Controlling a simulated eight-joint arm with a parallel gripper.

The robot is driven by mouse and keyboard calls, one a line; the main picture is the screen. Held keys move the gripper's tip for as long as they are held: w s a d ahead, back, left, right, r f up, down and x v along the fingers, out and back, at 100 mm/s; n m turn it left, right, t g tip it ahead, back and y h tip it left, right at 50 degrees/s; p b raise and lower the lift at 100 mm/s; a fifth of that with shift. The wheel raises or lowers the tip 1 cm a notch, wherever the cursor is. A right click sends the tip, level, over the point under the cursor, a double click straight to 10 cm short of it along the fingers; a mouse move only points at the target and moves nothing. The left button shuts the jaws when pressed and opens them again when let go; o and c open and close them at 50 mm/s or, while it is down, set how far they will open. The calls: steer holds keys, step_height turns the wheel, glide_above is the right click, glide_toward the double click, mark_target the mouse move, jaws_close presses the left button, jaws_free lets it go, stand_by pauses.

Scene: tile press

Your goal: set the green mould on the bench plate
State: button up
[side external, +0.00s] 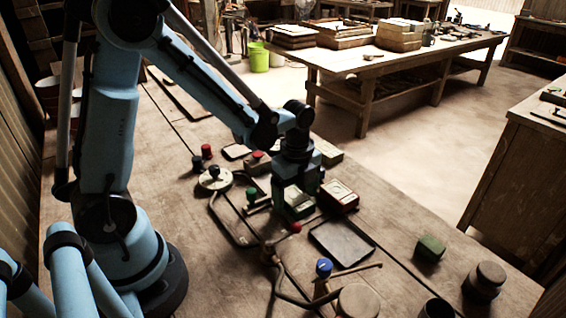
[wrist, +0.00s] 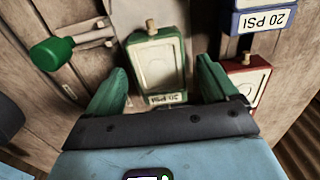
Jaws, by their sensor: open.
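The green mould (side external: 300,207) is a green-framed box with a pale top panel, lying on the bench under my gripper (side external: 297,188). In the wrist view the green mould (wrist: 158,66) sits in the middle, with a "20 PSI" label and a small brass knob. My gripper (wrist: 163,72) is open, its two green fingers reaching along either side of the mould with gaps showing; I cannot tell how far above the bench they are. A dark flat rectangular plate (side external: 342,242), which looks like the bench plate, lies bare to the right of the mould.
A red mould (side external: 340,195) stands close at the right; a blue mould (wrist: 262,18) shows in the wrist view. A green-knobbed lever (wrist: 52,53) is at left. A blue-knobbed lever (side external: 324,268) is near the plate.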

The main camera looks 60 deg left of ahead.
step_height(320, 180, up, 11)
steer(key=s+d+r+n+t, duration=0.1)
steer(key=s+n+t, duration=0.5)
steer(key=n, duration=1.2)
steer(key=shift+d+r+t, duration=0.25)
steer(key=shift+t, duration=0.35)
